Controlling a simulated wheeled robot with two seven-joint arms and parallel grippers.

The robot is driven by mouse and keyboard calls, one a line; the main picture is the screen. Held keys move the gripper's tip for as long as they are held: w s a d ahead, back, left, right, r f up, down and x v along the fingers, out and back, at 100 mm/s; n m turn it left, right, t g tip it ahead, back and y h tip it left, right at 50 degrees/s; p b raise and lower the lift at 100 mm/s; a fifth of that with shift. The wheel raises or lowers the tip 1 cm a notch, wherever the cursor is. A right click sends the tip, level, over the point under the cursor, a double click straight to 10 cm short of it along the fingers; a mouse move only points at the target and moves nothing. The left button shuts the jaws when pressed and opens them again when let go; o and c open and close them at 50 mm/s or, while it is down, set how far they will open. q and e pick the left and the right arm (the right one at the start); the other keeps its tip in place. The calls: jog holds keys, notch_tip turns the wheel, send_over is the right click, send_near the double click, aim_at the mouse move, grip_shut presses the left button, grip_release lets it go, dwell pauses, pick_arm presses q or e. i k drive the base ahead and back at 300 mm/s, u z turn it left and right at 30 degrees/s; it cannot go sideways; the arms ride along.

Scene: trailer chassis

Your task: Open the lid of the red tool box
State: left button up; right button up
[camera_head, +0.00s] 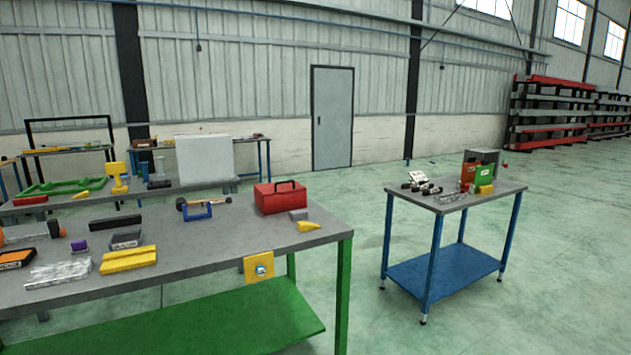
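A red tool box (280,198) stands upright near the back right corner of the grey-topped workbench (215,258) with green legs. Its lid appears closed, and a dark carrying handle sits on top. A small grey block and a yellow piece lie just in front of it. Neither of my grippers shows in the head view.
The workbench also holds a blue clamp (197,211), a yellow block (128,259) and several loose tools. A blue-legged table (452,199) stands to the right with boxes on it. Open green floor (370,319) lies between them and in front.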

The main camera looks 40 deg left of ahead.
aim_at(290, 187)
jog(key=u, duration=0.15)
jog(key=i, duration=0.85)
jog(key=u, duration=0.4)
